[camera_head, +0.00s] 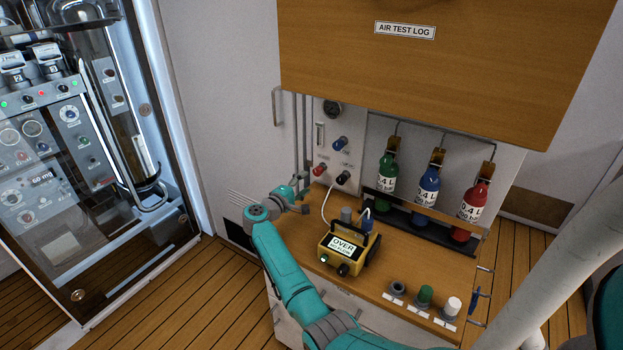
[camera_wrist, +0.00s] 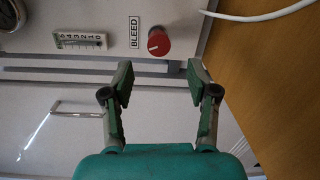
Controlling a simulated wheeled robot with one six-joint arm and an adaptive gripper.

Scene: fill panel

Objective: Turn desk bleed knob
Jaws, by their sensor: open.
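The desk bleed knob is a red round knob (camera_wrist: 158,42) with a white mark on its face, beside a BLEED label (camera_wrist: 134,32) in the wrist view. In the head view the red knob (camera_head: 320,169) is at the lower left of the upright panel, above the desk. My gripper (camera_wrist: 160,80) is open and empty. Its two fingertips lie on either side of the knob's line, a little short of it in the picture, and no contact shows. In the head view my gripper (camera_head: 300,198) is at the desk's left edge, small and partly unclear.
A blue knob (camera_head: 340,143) and a black knob (camera_head: 343,177) sit near the red one. A white hose (camera_wrist: 262,14) runs beside it. A yellow meter reading OVER (camera_head: 343,246) stands on the desk (camera_head: 385,275). Green, blue and red bottles (camera_head: 429,187) stand at the right.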

